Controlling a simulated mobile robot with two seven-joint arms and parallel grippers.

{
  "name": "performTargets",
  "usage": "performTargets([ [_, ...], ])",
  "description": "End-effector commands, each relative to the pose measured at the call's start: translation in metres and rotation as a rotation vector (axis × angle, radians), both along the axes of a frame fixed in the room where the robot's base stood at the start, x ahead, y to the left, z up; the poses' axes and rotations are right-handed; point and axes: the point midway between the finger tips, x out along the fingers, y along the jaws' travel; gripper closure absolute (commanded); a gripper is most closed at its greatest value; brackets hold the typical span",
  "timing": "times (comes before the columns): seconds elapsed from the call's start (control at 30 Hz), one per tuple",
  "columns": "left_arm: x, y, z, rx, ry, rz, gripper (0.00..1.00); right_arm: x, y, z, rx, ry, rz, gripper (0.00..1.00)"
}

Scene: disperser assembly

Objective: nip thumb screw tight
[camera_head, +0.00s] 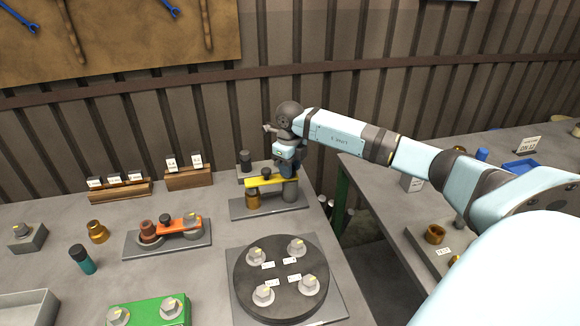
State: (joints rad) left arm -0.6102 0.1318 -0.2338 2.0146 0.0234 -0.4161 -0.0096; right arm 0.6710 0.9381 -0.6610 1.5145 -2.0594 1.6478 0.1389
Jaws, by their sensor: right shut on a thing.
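My right gripper (288,172) points down over the right end of a small fixture at the back of the table. It is shut on the thumb screw, which its fingers and wrist hide. The fixture has a grey base plate (268,209), a yellow bar (259,181), a brass cylinder (253,199) under the bar's left part and a grey cylinder (290,191) under the gripper. How far the screw is turned in cannot be seen. My left gripper is not in view.
A dark round plate (282,281) with several grey knobs stands in front. An orange-bar fixture (182,226), a brass part (97,231) and a teal bottle (85,263) are to the left. A gap separates this table from the right one. A corrugated wall stands close behind.

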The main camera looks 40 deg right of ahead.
Motion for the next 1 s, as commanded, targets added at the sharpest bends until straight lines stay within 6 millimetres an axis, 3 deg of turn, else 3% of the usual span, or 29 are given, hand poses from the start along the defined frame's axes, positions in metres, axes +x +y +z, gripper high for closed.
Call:
performTargets([
  [1.0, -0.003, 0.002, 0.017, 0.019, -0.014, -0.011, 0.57, 0.0, -0.001, 0.002, -0.001, 0.0, -0.913, 0.89],
])
